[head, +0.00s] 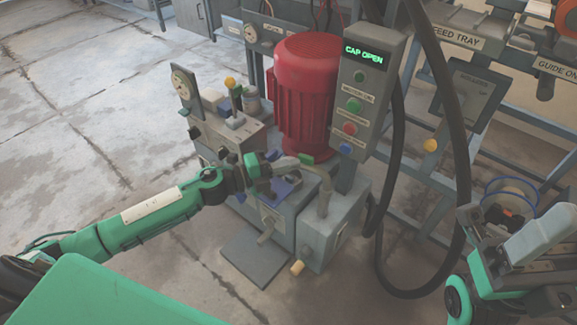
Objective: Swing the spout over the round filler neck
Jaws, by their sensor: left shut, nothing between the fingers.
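The spout (326,181) is a grey bent pipe. It rises from the grey box right of the tank, and its upper arm runs left toward my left gripper. My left gripper (262,172) is shut and empty beside the spout's left end; I cannot tell whether they touch. The round filler neck is not clearly visible; my gripper and the spout cover much of the tank top, where a blue part (287,187) shows. The display (363,54) reads CAP OPEN. My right gripper (530,245) is at the lower right, away from the unit; its fingers are unclear.
A red motor (307,95) stands right behind the spout. A control box (365,95) with several buttons is beside it. A thick black hose (455,240) loops down on the right. A gauge and levers stand at the left. The floor on the left is clear.

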